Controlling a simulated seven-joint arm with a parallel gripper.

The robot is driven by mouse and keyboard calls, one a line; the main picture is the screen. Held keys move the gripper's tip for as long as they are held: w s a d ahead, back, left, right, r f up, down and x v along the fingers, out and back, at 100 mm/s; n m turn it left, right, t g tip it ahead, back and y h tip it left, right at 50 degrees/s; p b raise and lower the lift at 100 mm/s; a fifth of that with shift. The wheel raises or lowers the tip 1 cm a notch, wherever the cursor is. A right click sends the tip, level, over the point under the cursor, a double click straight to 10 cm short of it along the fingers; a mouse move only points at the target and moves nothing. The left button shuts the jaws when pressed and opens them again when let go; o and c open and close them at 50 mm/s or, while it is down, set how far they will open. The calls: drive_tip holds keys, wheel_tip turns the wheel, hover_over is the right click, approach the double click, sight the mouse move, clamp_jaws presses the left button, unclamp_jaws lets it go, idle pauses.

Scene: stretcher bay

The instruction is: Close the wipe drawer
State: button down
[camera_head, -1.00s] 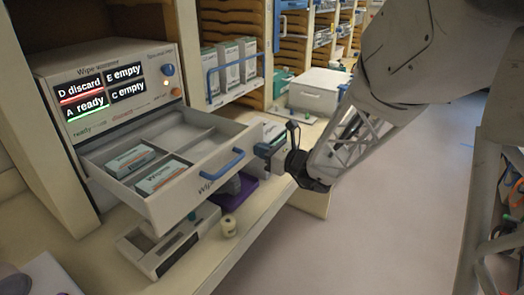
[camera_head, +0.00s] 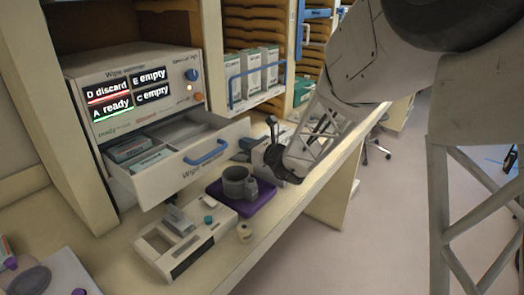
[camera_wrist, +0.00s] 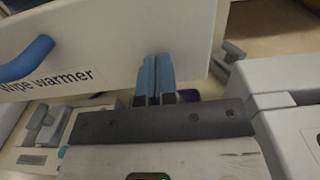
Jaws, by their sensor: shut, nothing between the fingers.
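The wipe warmer (camera_head: 140,88) is a white box with a lit status panel. Its wipe drawer (camera_head: 178,178) stands partly open, with wipe packs (camera_head: 128,149) in its left compartments. The drawer's blue handle (camera_head: 207,152) is on its front; it also shows in the wrist view (camera_wrist: 25,60). My gripper (camera_head: 245,144) is at the right end of the drawer front. In the wrist view its blue fingers (camera_wrist: 157,75) are shut and empty, in front of the drawer's white face to the right of the handle. Whether they touch it I cannot tell.
A shelf of boxes (camera_head: 250,72) stands behind. The counter's front edge is on the right.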

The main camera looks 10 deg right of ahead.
sight(202, 126)
drive_tip(key=x, duration=1.8)
drive_tip(key=shift+f, duration=0.15)
drive_tip(key=shift+w+a, duration=0.5)
drive_tip(key=shift+a+r, duration=0.1)
drive_tip(key=shift+r, duration=0.1)
drive_tip(key=v, duration=1.4)
drive_tip(key=shift+s+d, duration=0.2)
drive_tip(key=shift+d, duration=0.1)
